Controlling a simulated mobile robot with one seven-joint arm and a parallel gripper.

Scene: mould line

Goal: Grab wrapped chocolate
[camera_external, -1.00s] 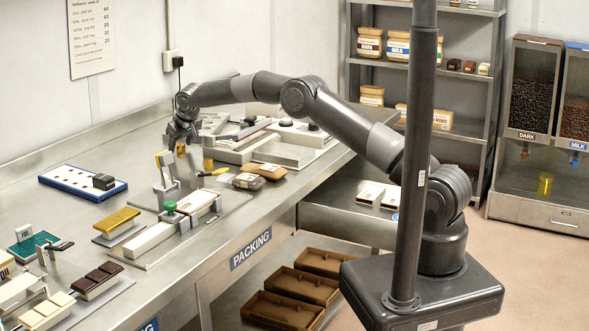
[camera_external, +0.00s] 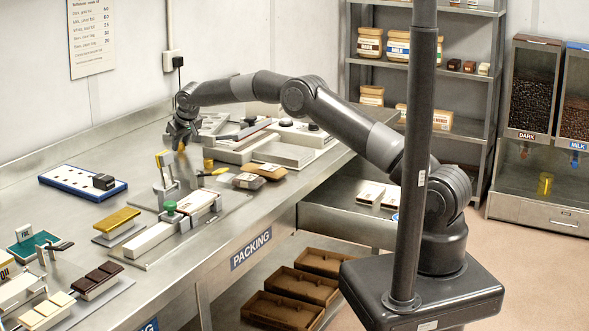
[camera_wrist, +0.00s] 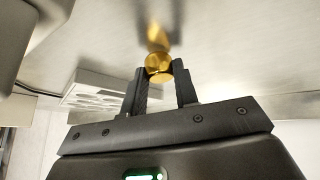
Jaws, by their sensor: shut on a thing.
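My gripper (camera_wrist: 160,76) is shut on a gold wrapped chocolate (camera_wrist: 158,65), a small round shiny piece held between the two dark fingertips in the wrist view. Its golden reflection shows on the steel beyond it. In the external view my gripper (camera_external: 181,143) hangs over the back part of the packing bench (camera_external: 262,210), with only a speck of gold showing between its fingers. Whether the piece touches the bench is hard to tell.
A gold cylinder (camera_external: 208,163) and a yellow-handled tool stand just right of my gripper. Wrapped bars (camera_external: 249,181) lie to the right. A blue tray (camera_external: 75,181) is further left, with bare steel between.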

